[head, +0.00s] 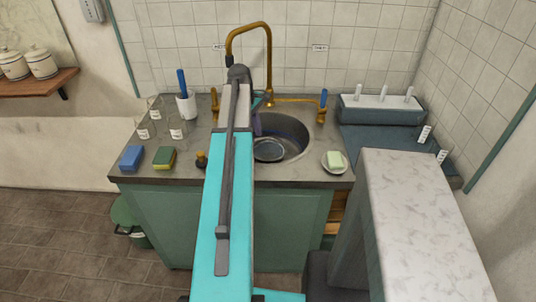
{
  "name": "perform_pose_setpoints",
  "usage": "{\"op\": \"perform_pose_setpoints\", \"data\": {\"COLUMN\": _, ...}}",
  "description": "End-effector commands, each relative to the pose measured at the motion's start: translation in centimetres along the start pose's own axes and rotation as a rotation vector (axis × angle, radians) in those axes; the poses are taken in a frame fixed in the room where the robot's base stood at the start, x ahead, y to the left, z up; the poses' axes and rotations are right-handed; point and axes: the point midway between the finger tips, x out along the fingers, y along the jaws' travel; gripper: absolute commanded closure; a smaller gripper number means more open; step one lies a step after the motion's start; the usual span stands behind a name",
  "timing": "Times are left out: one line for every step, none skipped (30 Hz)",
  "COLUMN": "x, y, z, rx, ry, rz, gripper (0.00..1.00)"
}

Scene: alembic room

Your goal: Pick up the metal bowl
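A round, shiny metal bowl (268,150) lies inside the sink basin (293,133), toward its front left. My teal arm runs up the middle of the head view and covers the left edge of the basin and perhaps part of the bowl. The end of my arm is behind its own upper link. Only a small teal piece and a dark purplish piece show beside the link, above the bowl. I cannot tell whether my gripper is open or shut, or how far it is from the bowl.
A brass faucet (270,55) arches behind the sink. On the left counter are a brush cup (187,106), glass jars (157,106), a blue sponge (132,157) and a green-yellow sponge (164,158). A soap dish (327,168) sits right. A marble-topped block (425,215) fills the right foreground.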

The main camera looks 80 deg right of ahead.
Motion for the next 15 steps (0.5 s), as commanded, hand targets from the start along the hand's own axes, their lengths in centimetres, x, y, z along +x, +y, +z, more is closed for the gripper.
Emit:
{"op": "perform_pose_setpoints", "data": {"x": 0.0, "y": -0.1, "z": -0.1, "rx": -0.002, "ry": 0.000, "rz": 0.000, "gripper": 0.70}}
{"op": "perform_pose_setpoints", "data": {"x": 0.0, "y": -0.1, "z": -0.1, "rx": -0.002, "ry": 0.000, "rz": 0.000, "gripper": 0.70}}
{"op": "perform_pose_setpoints", "data": {"x": 0.1, "y": -0.1, "z": -0.1, "rx": -0.003, "ry": 0.000, "rz": 0.000, "gripper": 0.70}}
{"op": "perform_pose_setpoints", "data": {"x": 0.2, "y": -0.1, "z": -0.1, "rx": -0.003, "ry": 0.000, "rz": 0.000, "gripper": 0.70}}
{"op": "perform_pose_setpoints", "data": {"x": 0.3, "y": -0.1, "z": -0.1, "rx": -0.004, "ry": 0.000, "rz": 0.000, "gripper": 0.70}}
{"op": "perform_pose_setpoints", "data": {"x": 0.6, "y": -0.1, "z": -0.2, "rx": -0.004, "ry": 0.000, "rz": 0.000, "gripper": 0.70}}
{"op": "perform_pose_setpoints", "data": {"x": 0.8, "y": -0.1, "z": -0.2, "rx": -0.004, "ry": 0.000, "rz": 0.000, "gripper": 0.70}}
{"op": "perform_pose_setpoints", "data": {"x": 1.0, "y": -0.2, "z": -0.2, "rx": -0.004, "ry": 0.000, "rz": 0.000, "gripper": 0.70}}
{"op": "perform_pose_setpoints", "data": {"x": 1.4, "y": -0.2, "z": -0.2, "rx": -0.005, "ry": 0.000, "rz": -0.001, "gripper": 0.70}}
{"op": "perform_pose_setpoints", "data": {"x": 1.7, "y": -0.2, "z": -0.2, "rx": -0.005, "ry": -0.001, "rz": -0.002, "gripper": 0.70}}
{"op": "perform_pose_setpoints", "data": {"x": 2.0, "y": -0.2, "z": -0.2, "rx": -0.005, "ry": -0.001, "rz": -0.002, "gripper": 0.70}}
{"op": "perform_pose_setpoints", "data": {"x": 2.4, "y": -0.2, "z": -0.2, "rx": -0.005, "ry": 0.000, "rz": -0.001, "gripper": 0.70}}
{"op": "perform_pose_setpoints", "data": {"x": 2.7, "y": -0.2, "z": -0.2, "rx": -0.005, "ry": 0.000, "rz": -0.001, "gripper": 0.70}}
{"op": "perform_pose_setpoints", "data": {"x": 3.1, "y": -0.2, "z": -0.2, "rx": -0.005, "ry": 0.000, "rz": -0.001, "gripper": 0.70}}
{"op": "perform_pose_setpoints", "data": {"x": 3.5, "y": -0.2, "z": -0.2, "rx": -0.006, "ry": -0.001, "rz": -0.002, "gripper": 0.70}}
